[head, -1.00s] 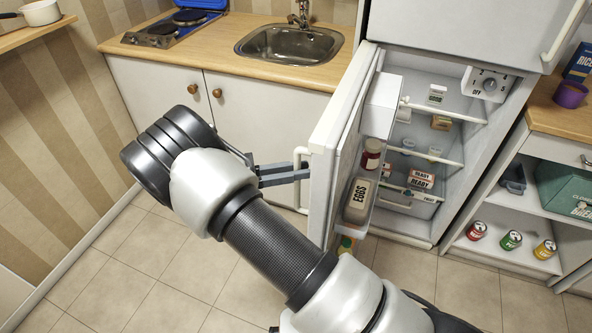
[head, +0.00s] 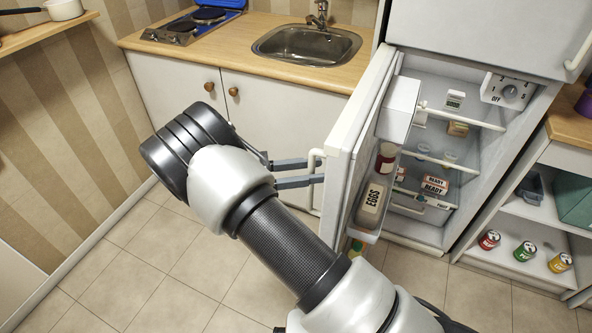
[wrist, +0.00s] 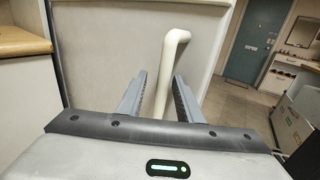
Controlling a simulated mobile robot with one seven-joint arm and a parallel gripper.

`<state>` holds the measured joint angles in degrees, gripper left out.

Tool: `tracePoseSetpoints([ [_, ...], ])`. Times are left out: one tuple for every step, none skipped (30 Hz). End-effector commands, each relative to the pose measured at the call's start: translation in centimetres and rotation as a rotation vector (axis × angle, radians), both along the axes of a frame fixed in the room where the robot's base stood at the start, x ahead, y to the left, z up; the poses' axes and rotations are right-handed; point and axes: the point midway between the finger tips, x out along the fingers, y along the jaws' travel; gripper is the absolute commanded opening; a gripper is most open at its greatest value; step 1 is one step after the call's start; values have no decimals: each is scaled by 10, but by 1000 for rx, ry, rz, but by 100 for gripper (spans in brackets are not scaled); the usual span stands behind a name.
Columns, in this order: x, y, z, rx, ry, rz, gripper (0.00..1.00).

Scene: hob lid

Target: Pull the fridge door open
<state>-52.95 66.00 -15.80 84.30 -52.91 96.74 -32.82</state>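The white fridge door (head: 345,160) stands wide open, swung out to the left, with a jar and an egg box on its inner shelves. Its white bar handle (head: 314,180) is on the outer face near the free edge. My gripper (head: 318,170) is at the handle from the left, with its two grey fingers spread apart. In the wrist view the handle (wrist: 168,70) rises between the two open fingertips (wrist: 158,85), with a gap showing on each side. The fridge interior (head: 445,150) is in plain view.
A counter with a sink (head: 306,45) and a hob (head: 196,22) runs behind my gripper, above white cupboards (head: 265,105). Right of the fridge, an open shelf holds several cans (head: 525,252). The tiled floor (head: 150,250) at left is clear.

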Motion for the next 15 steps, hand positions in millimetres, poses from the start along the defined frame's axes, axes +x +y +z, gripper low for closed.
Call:
tracePoseSetpoints([
  [0, 0, 0, 0, 1, 0, 32],
  [-1, 1, 0, 0, 1, 0, 32],
  [-1, 2, -1, 0, 1, 1, 32],
  [-1, 4, -1, 0, 1, 1, 32],
  [-1, 7, -1, 0, 1, 2, 32],
  [-2, 11, -1, 0, 0, 2, 32],
  [-3, 16, -1, 0, 0, 3, 32],
  [-4, 20, -1, 1, -1, 3, 32],
  [-5, 28, -1, 1, -1, 3, 32],
  [-7, 35, -1, 2, -1, 4, 32],
  [-8, 42, -2, 2, -1, 4, 32],
  [-10, 51, -2, 2, -1, 4, 32],
  [-11, 59, -2, 2, -2, 3, 32],
  [-13, 66, -2, 2, -2, 4, 32],
  [-14, 76, -2, 1, -2, 4, 32],
])
